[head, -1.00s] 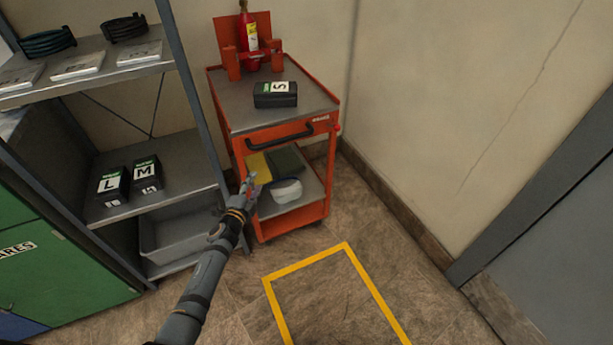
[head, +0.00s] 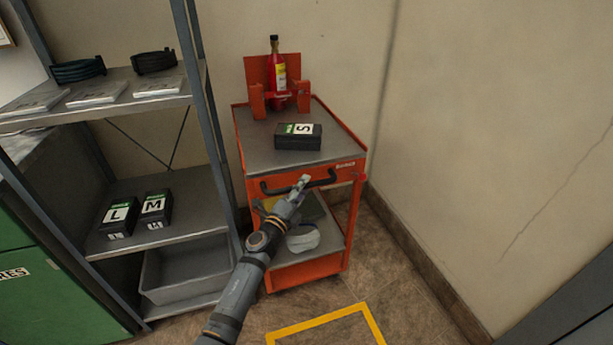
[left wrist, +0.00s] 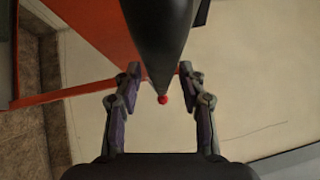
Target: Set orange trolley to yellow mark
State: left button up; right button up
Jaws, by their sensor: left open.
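The orange trolley (head: 350,170) stands against the back wall, right of the shelf rack. Its black handle (head: 325,181) runs across the front below the grey top. The yellow mark (head: 330,319) is a taped outline on the floor in front of the trolley, partly cut off by the lower edge. My left gripper (head: 303,183) is at the handle in the head view, open. In the left wrist view the two fingers (left wrist: 161,100) stand apart on either side of a large dark shape that I take for the handle; contact cannot be told. My right gripper is not in view.
A black box marked S (head: 298,137) and a red bottle (head: 278,75) are on the trolley top. A white bundle (head: 303,238) lies on its lower shelf. The shelf rack (head: 199,100) stands close on the left. Floor in front is clear.

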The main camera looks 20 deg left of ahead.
pick_arm(q)
jog(key=shift+w+d, duration=0.15)
jog(key=shift+w, duration=0.25)
jog(key=shift+s+r, duration=0.1)
jog(key=shift+c, duration=0.7)
grip_shut()
